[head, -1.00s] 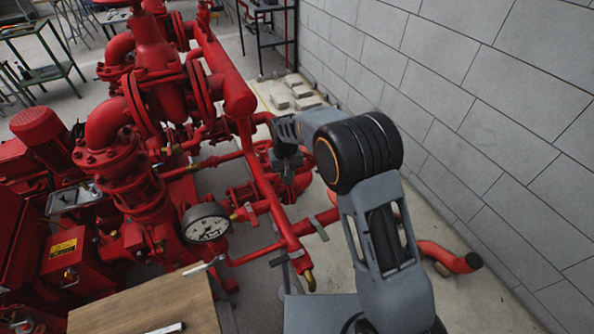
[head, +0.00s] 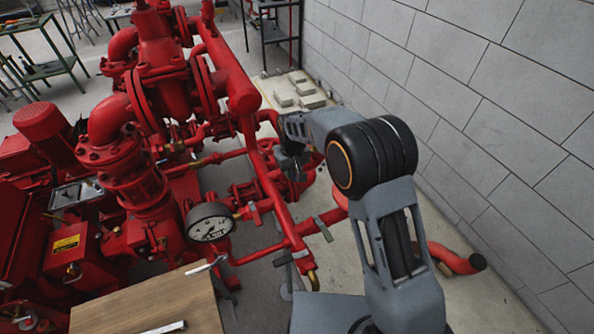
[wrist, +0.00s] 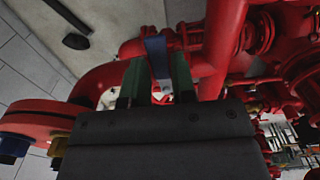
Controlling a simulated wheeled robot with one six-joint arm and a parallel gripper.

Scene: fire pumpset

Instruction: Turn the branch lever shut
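A blue-grey flat lever (wrist: 157,50) shows in the wrist view against the red pipework; I take it to be the branch lever. My gripper (wrist: 159,75) has its two green fingers on either side of this lever, with the lever's lower part between them. Whether the fingers press on it is not clear. In the head view my gripper (head: 292,165) is dark and small, pointing down beside the red pipes, and I cannot make out the lever there.
A long red pipe (head: 270,175) runs close to the left of my gripper. Small grey handles (head: 322,228) and a pressure gauge (head: 210,222) sit nearer. A block wall (head: 470,120) stands on the right. A wooden tabletop (head: 150,303) is at the front left.

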